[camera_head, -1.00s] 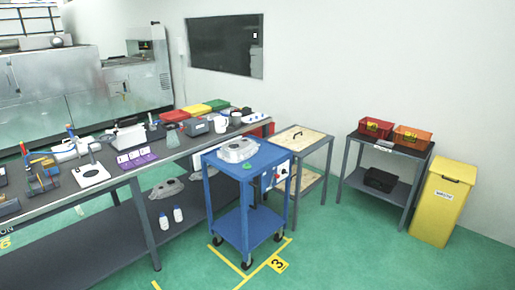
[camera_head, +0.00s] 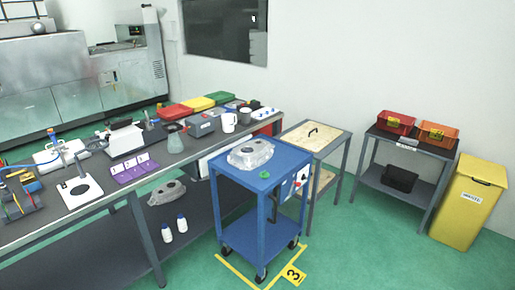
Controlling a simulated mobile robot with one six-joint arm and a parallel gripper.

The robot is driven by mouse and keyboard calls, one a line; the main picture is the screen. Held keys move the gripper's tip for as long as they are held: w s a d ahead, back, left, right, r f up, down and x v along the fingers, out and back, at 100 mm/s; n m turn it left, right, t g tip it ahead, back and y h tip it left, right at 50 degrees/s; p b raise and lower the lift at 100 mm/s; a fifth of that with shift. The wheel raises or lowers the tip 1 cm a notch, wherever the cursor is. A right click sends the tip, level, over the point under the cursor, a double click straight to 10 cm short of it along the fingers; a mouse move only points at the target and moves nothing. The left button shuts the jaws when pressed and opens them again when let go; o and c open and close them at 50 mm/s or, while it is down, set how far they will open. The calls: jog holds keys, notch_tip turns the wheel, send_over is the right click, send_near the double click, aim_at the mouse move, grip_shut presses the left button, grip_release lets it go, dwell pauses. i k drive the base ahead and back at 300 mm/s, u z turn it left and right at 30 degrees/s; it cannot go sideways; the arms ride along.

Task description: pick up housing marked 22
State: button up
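No number is legible on either casting at this distance. My gripper is not in view.
The blue cart stands at a yellow floor mark "3" (camera_head: 293,275). A wood-topped table (camera_head: 318,137) is just behind it. A dark table (camera_head: 412,148) with a red bin (camera_head: 395,122) and an orange bin (camera_head: 437,134), and a yellow bin (camera_head: 468,203), stand right. Green floor is clear at front right.

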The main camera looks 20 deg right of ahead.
aim_at(249, 156)
jog(key=u, duration=0.15)
jog(key=i, duration=0.75)
jog(key=u, duration=0.85)
jog(key=i, duration=0.55)
jog(key=u, duration=0.35)
